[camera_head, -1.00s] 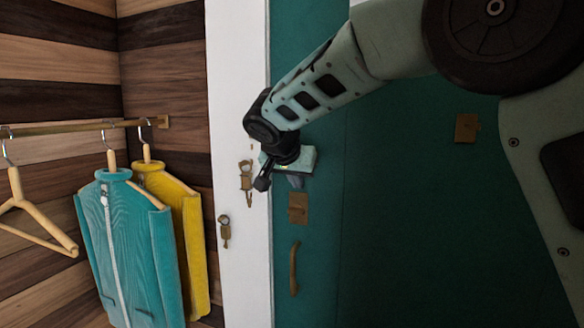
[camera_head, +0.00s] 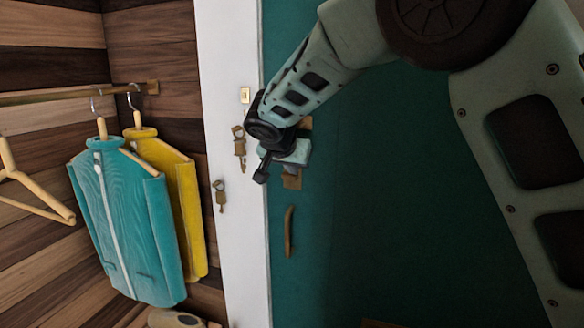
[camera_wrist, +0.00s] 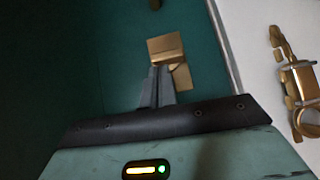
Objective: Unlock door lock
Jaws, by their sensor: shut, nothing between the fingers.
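The teal door (camera_head: 350,230) stands beside a white frame (camera_head: 236,250). A brass plate (camera_head: 292,182) is on the door near its edge, partly hidden by my gripper. It also shows in the wrist view (camera_wrist: 165,46), with a second brass flap below it. A brass latch (camera_head: 239,145) is on the frame; in the wrist view a latch (camera_wrist: 297,80) shows at the right. My gripper (camera_head: 291,170) is shut and empty. Its fingertips (camera_wrist: 160,69) overlap the lower part of the brass plate in the wrist view; I cannot tell whether they touch.
A second brass latch (camera_head: 220,195) is lower on the frame, and a small brass plate (camera_head: 244,95) is higher. A handle (camera_head: 289,231) is on the door below my gripper. Teal (camera_head: 125,220) and yellow (camera_head: 185,200) jackets hang at the left.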

